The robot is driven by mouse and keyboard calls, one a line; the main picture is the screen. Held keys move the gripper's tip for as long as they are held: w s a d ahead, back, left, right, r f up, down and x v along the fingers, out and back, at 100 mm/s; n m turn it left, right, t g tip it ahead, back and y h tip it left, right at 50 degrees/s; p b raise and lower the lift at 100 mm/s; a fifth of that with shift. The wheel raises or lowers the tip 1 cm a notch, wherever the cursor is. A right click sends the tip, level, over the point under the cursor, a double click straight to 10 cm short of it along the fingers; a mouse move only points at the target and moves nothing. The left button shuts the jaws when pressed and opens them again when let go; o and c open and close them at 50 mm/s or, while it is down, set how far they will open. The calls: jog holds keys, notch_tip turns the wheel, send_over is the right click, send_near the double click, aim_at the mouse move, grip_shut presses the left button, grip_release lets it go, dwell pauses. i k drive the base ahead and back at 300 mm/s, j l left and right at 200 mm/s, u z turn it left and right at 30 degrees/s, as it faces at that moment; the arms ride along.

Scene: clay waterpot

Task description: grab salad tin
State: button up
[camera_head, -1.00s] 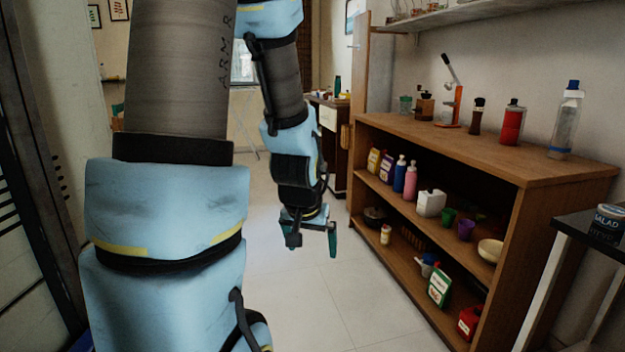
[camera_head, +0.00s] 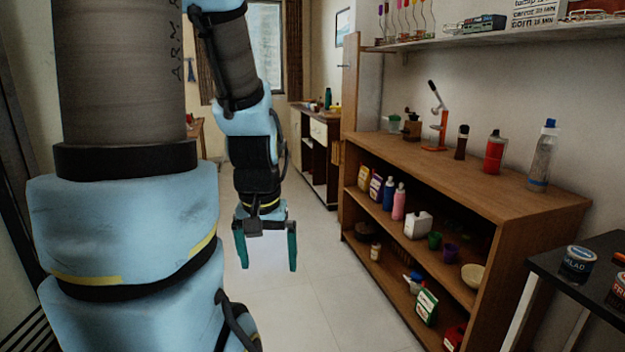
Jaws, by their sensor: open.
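The salad tin (camera_head: 577,264) is a short dark blue can with a pale lid and white lettering that reads in part "LAD". It stands upright on a dark-topped table (camera_head: 548,265) at the right edge of the head view. My gripper (camera_head: 266,246) hangs pointing down over the floor, left of the shelf unit. Its two green fingers are spread apart with nothing between them. It is well to the left of the tin, apart from it.
Another dark can (camera_head: 618,290) stands right of the tin, cut off by the frame. A wooden shelf unit (camera_head: 480,190) with bottles and cups lies between my gripper and the table. A wall shelf (camera_head: 520,36) runs above. Floor (camera_head: 330,300) before the unit is clear.

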aim_at(579, 259)
jog(key=z, duration=0.75)
jog(key=i+j+z, duration=0.1)
jog(key=i+z, duration=0.15)
jog(key=z, duration=0.15)
jog(key=i+j+z, duration=0.15)
jog(key=z, duration=0.25)
jog(key=i+j+z, duration=0.4)
jog(key=i+j, duration=0.2)
jog(key=i+j+z, duration=0.15)
jog(key=j, duration=0.3)
jog(key=i+j, duration=0.25)
jog(key=i, duration=0.55)
jog(key=j+z, duration=0.05)
